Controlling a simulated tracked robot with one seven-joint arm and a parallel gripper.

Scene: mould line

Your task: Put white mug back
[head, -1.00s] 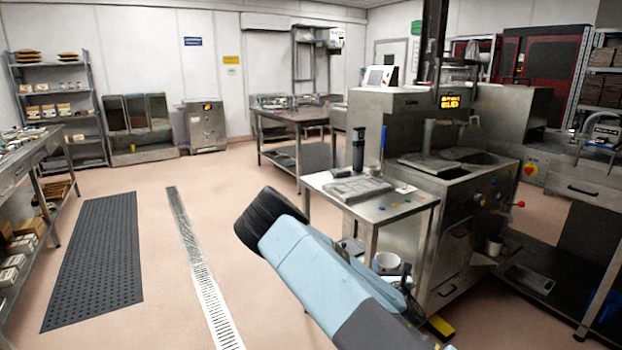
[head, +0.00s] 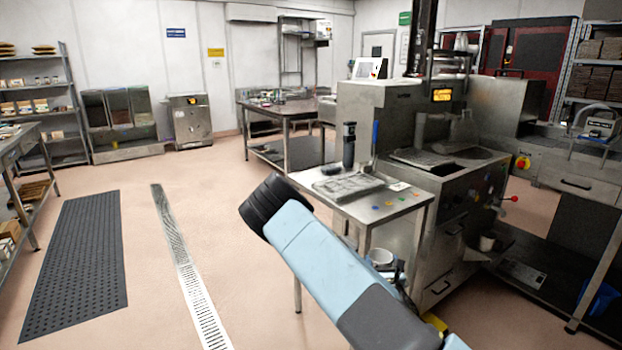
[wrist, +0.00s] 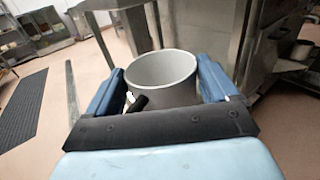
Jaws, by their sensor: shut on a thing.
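The white mug (wrist: 162,72) is between the two blue fingers of my gripper (wrist: 160,88) in the wrist view, its open rim facing up toward the camera. The fingers are shut on its sides. In the head view a part of the mug (head: 380,257) shows past my arm, below the front of the small steel side table. My arm hides most of the gripper in the head view. The mug's base is hidden in the wrist view.
A steel side table (head: 400,203) with a grey mould tray (head: 347,186) stands at the machine (head: 440,190). Another cup (head: 487,241) sits on a low shelf at the right. A black floor mat (head: 75,260) and a drain grate (head: 190,275) lie left on open floor.

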